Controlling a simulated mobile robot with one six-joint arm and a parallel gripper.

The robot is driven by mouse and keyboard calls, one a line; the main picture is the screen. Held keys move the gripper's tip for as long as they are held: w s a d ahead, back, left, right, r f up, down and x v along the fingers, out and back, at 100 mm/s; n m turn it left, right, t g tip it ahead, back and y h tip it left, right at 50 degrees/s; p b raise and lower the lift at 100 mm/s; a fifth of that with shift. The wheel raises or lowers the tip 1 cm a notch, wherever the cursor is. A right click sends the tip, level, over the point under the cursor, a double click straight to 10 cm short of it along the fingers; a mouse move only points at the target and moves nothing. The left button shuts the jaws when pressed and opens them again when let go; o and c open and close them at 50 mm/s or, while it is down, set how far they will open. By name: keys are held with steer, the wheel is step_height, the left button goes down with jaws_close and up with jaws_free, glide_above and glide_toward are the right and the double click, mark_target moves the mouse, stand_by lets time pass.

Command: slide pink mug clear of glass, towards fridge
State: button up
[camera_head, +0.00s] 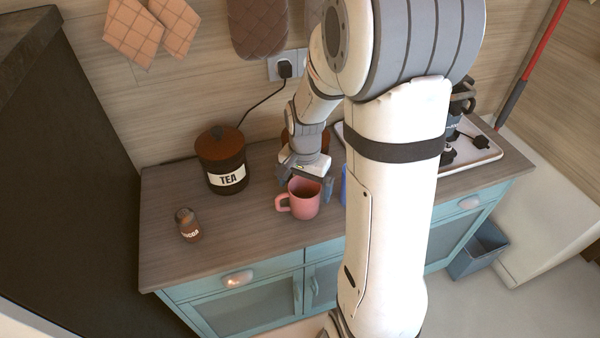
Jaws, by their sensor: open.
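The pink mug (304,200) stands upright on the wooden counter (255,235) near its front edge, its handle pointing left. My gripper (306,180) is open, just above and behind the mug, with one finger near each side of its rim. I cannot tell whether the fingers touch it. A narrow blue strip (343,185) just right of the mug may be the glass; my arm hides the rest. A tall dark body (60,150) at the left end of the counter may be the fridge.
A dark TEA canister (222,162) stands left of my gripper, and a small cocoa jar (187,224) further left and nearer the front. Counter between mug and cocoa jar is clear. A white tray (482,152) with a dark appliance is at right. A brown jar is partly hidden behind my gripper.

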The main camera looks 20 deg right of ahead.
steer(key=shift+f, duration=0.9)
steer(key=shift+c, duration=0.2)
steer(key=c, duration=1.2)
steer(key=shift+a+b, duration=0.3)
steer(key=shift+a, duration=8.55)
steer(key=o, duration=1.2)
steer(key=shift+o, duration=0.2)
steer(key=shift+r, duration=0.1)
step_height(320, 180, up, 8)
steer(key=shift+d+b, duration=0.15)
steer(key=shift+b, duration=0.15)
